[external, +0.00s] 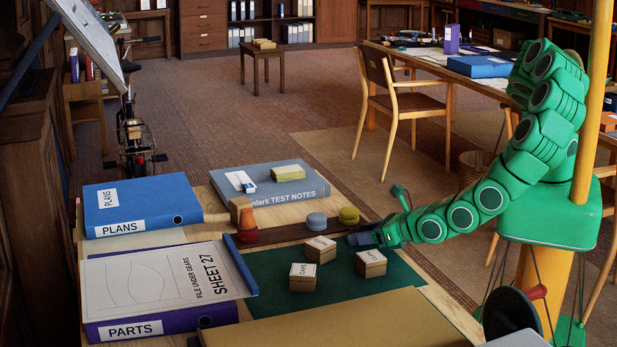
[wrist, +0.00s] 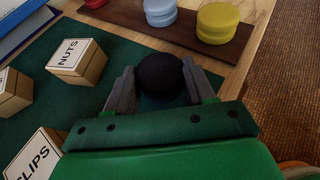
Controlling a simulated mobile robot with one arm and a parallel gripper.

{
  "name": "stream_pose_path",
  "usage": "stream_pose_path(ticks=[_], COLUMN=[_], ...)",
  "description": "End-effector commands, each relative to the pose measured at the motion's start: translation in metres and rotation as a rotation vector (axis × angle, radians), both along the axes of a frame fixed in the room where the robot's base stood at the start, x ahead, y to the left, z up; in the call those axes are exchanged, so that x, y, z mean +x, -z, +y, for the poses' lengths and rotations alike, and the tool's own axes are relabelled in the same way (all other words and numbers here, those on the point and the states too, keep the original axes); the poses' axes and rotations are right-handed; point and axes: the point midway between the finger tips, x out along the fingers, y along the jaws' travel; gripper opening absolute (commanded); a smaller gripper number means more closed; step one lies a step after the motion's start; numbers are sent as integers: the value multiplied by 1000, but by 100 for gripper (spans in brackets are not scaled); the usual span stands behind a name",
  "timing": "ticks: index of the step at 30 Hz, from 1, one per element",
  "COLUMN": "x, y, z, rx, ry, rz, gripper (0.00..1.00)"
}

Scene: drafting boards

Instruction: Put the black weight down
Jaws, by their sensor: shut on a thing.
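The black weight (wrist: 160,76) is round and dark and sits between the two grey fingers of my gripper (wrist: 158,71) in the wrist view. The fingers are shut on its sides. In the external view my gripper (external: 363,239) is low over the right end of the dark wooden strip (external: 292,232) and the green mat edge, and the weight is hidden there. I cannot tell whether the weight touches the surface. A blue weight (external: 316,221) and a yellow weight (external: 348,215) stand on the strip, beyond my gripper in the wrist view.
Small labelled boxes stand on the green mat (external: 270,268): a NUTS box (wrist: 75,62), a CLIPS box (wrist: 35,155) and a CAPS box (external: 303,276). A red weight (external: 247,236) is at the strip's left end. A grey-blue binder (external: 285,191) lies behind the strip.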

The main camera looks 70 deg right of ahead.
Motion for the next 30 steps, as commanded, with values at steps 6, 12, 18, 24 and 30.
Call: stream_pose_path(ticks=[6, 12, 18, 24, 30], x=[0, 0, 0, -11, -28], y=[2, 2, 0, -5, -13], z=[0, 0, 0, 3, 5], rx=[0, 0, 0, 1, 3], ry=[0, 0, 0, -3, -3], rz=[0, 0, 0, 0, 1], gripper=[72, 79, 79, 79, 79])
